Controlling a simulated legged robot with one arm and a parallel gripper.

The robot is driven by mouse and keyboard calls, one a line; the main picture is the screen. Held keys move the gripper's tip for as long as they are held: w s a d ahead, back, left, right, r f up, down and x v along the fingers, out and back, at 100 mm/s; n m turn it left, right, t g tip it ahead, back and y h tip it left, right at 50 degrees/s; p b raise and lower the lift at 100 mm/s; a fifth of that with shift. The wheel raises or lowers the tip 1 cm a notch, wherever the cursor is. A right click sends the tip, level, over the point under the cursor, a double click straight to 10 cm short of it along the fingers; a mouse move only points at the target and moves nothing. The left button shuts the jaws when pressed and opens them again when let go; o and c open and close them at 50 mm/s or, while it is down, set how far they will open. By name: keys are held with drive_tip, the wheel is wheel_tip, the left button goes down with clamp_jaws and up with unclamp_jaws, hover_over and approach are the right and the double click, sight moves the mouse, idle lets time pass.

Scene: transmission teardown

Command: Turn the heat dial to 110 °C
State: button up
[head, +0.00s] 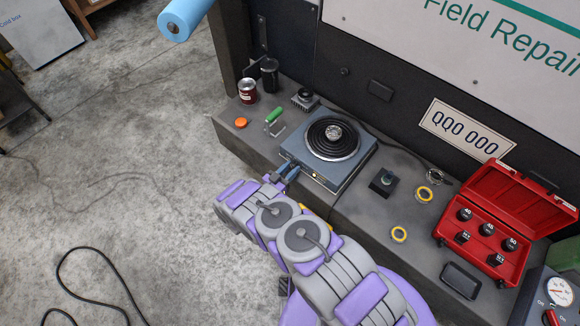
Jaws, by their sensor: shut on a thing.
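The heater (298,150) is a square blue-grey box on the dark bench. A round black part with rings (332,136) sits on its top. My gripper (284,173) reaches the heater's front left side from below, with its bluish fingers shut at the front face. The heat dial itself is hidden by the fingers, and they appear to be closed on it. The temperature marks and the dial's setting cannot be read from here. A small light or label (318,178) shows on the heater's front to the right of the gripper.
A red can (247,91), a black can (269,75), a green-handled tool (273,115) and an orange cap (241,122) stand left of the heater. A dark wall rises behind.

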drive_tip(key=m, duration=0.4)
drive_tip(key=shift+a+f+m, duration=0.1)
drive_tip(key=shift+m, duration=0.2)
drive_tip(key=m, duration=0.5)
drive_tip(key=m+b, duration=0.1)
drive_tip(key=m, duration=0.4)
drive_tip(key=shift+m, duration=0.4)
drive_tip(key=shift+m+b, duration=0.35)
drive_tip(key=shift+m, duration=1.65)
drive_tip(key=shift+s+f, duration=0.1)
drive_tip(key=o, duration=0.8)
drive_tip(key=shift+c, duration=0.2)
drive_tip(key=b+v, duration=0.1)
drive_tip(key=v, duration=1.6)
